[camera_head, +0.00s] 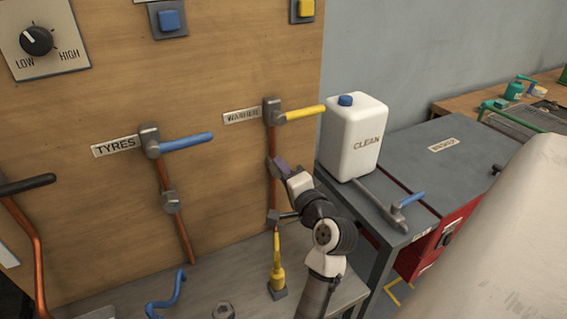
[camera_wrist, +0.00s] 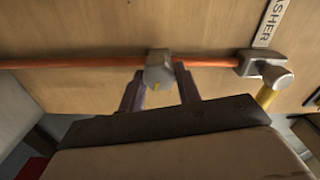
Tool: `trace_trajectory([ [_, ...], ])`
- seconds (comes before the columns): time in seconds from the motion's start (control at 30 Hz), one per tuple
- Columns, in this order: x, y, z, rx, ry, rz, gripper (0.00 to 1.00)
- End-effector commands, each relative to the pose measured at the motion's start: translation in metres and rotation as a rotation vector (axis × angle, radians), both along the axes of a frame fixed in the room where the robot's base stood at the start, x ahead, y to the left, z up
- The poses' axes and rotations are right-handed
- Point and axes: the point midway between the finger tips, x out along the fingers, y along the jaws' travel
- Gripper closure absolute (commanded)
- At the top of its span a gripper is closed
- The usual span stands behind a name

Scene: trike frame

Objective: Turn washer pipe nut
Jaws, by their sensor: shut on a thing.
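The washer pipe (camera_head: 274,140) is a copper pipe running down the wooden board below the WASHER label (camera_head: 242,116) and a valve with a yellow lever (camera_head: 304,113). In the wrist view the pipe (camera_wrist: 70,63) runs across the picture. The grey washer pipe nut (camera_wrist: 158,70) sits on it between the two purple fingers of my gripper (camera_wrist: 160,88). My gripper (camera_head: 280,169) is shut on the nut, reaching it from the lower right in the head view. In the head view my fingers and wrist hide much of the nut.
A grey fitting (camera_head: 277,217) and a yellow-handled tool (camera_head: 278,272) are below, close to my arm. The TYRES pipe with a blue lever (camera_head: 187,142) is left. A white CLEAN jug (camera_head: 354,137) stands on the grey bench (camera_head: 420,160) at right.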

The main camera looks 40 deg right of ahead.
Motion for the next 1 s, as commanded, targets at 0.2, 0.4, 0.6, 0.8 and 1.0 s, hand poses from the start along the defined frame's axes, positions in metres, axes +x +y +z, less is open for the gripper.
trace_trajectory([
  [0.2, -0.0001, -0.0003, 0.0012, 0.132, -0.031, 0.000, 0.90],
  [0.4, -0.0002, -0.0003, -0.0005, 0.205, -0.048, 0.000, 0.90],
  [0.6, -0.0003, -0.0004, -0.0013, 0.237, -0.056, 0.000, 0.90],
  [0.8, -0.0003, -0.0005, -0.0017, 0.242, -0.058, -0.001, 0.90],
  [1.0, -0.0003, -0.0005, -0.0017, 0.242, -0.058, -0.001, 0.90],
])
